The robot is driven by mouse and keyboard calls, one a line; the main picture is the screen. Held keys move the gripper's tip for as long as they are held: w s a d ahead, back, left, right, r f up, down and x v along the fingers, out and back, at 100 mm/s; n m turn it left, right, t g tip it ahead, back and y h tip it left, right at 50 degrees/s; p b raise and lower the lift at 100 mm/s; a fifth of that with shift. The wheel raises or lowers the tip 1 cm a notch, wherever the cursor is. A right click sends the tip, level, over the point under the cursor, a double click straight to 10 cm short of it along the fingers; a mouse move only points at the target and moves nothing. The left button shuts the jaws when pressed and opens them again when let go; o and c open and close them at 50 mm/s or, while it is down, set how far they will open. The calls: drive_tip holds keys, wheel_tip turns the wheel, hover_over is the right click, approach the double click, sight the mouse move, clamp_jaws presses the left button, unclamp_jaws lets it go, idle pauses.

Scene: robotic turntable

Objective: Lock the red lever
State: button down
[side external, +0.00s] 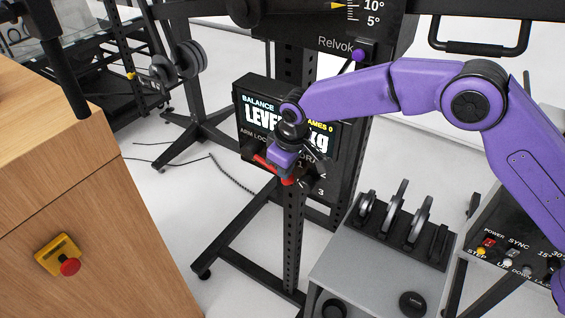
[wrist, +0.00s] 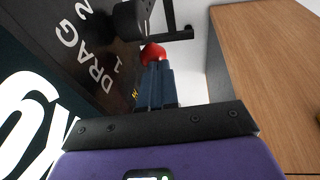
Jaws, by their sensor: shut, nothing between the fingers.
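The red lever (side external: 262,161) is on the black post in front of the display panel. In the side external view, parts of it show to the left of and just below my gripper (side external: 288,174), which hides the rest. In the wrist view, a rounded red end of the lever (wrist: 152,52) shows just beyond the tips of my gripper (wrist: 154,66). The dark blue fingers are together with nothing between them. The fingertips are very close to the red end; I cannot tell whether they touch it.
The black display panel (side external: 247,130) is close behind my gripper. A wooden cabinet (side external: 130,190) with a yellow box and red button (side external: 69,266) stands at the left. A grey stand with weight discs (side external: 390,262) is at the lower right. A dark bar (wrist: 172,36) lies beyond the red end.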

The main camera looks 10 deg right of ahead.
drive_tip(key=shift+f, duration=0.1)
idle(0.3)
drive_tip(key=shift+s+f+t+y, duration=0.1)
drive_tip(key=shift+f+t+y, duration=0.9)
drive_tip(key=shift+f, duration=0.55)
drive_tip(key=shift+w+a+f, duration=0.1)
drive_tip(key=shift+w+f, duration=0.05)
drive_tip(key=shift+f, duration=0.6)
drive_tip(key=shift+w+a+f, duration=0.1)
drive_tip(key=shift+w+f, duration=0.05)
drive_tip(key=shift+f, duration=0.6)
approach(286, 182)
drive_tip(key=shift+s+d, duration=0.2)
drive_tip(key=shift+s, duration=1.2)
